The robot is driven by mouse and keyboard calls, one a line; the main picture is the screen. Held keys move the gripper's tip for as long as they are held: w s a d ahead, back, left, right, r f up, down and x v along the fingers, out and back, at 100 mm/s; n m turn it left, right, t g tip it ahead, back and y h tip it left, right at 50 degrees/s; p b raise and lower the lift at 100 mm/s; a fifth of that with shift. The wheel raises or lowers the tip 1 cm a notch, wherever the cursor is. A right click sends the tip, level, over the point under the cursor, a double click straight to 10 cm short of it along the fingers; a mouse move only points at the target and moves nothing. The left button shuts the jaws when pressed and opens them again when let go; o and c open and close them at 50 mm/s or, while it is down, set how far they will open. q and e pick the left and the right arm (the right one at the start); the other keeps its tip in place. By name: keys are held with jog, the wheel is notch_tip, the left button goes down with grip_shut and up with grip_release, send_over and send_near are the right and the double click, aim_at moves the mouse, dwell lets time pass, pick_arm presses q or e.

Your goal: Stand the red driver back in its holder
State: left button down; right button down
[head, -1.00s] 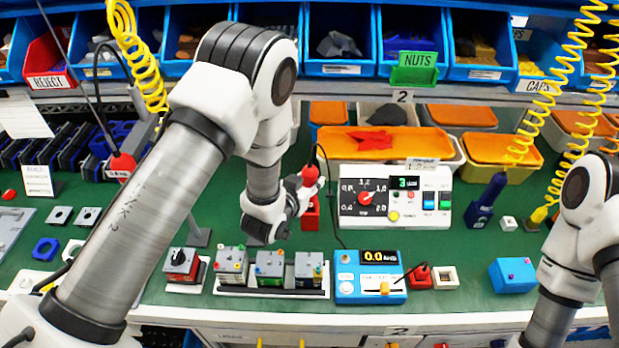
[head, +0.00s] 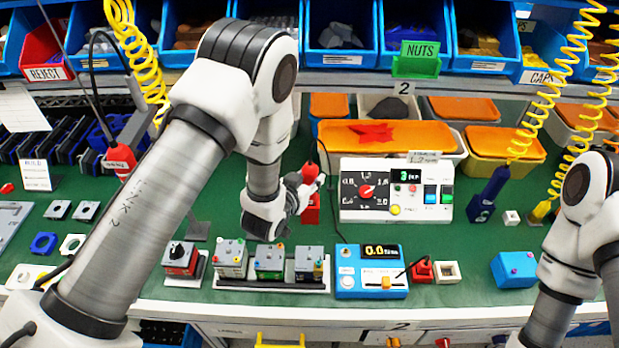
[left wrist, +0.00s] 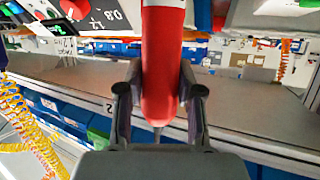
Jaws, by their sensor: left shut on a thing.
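The red driver (head: 310,172) is in my left gripper (head: 303,190), in the middle of the head view. In the left wrist view the left gripper (left wrist: 160,105) is shut around the driver's red body (left wrist: 161,60), one finger on each side. A red block-like holder (head: 311,212) stands on the green bench directly below the driver in the head view. My gripper partly hides the space between them, so I cannot tell whether the driver's lower end is inside the holder. My right arm shows at the right edge, its gripper out of frame.
A white control panel (head: 408,212) stands just right of the holder. A blue meter box (head: 345,290) and several small grey boxes (head: 270,262) sit in front. Another red tool (head: 119,157) hangs at left. Orange-lidded trays (head: 345,134) stand behind.

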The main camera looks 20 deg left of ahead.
pick_arm(q)
jog(key=shift+f, duration=0.15)
jog(key=shift+f+b, duration=0.2)
jog(key=shift+b, duration=0.1)
dwell(0.3)
jog(key=c, duration=0.7)
grip_release()
jog(key=v, duration=1.2)
jog(key=shift+f, duration=0.1)
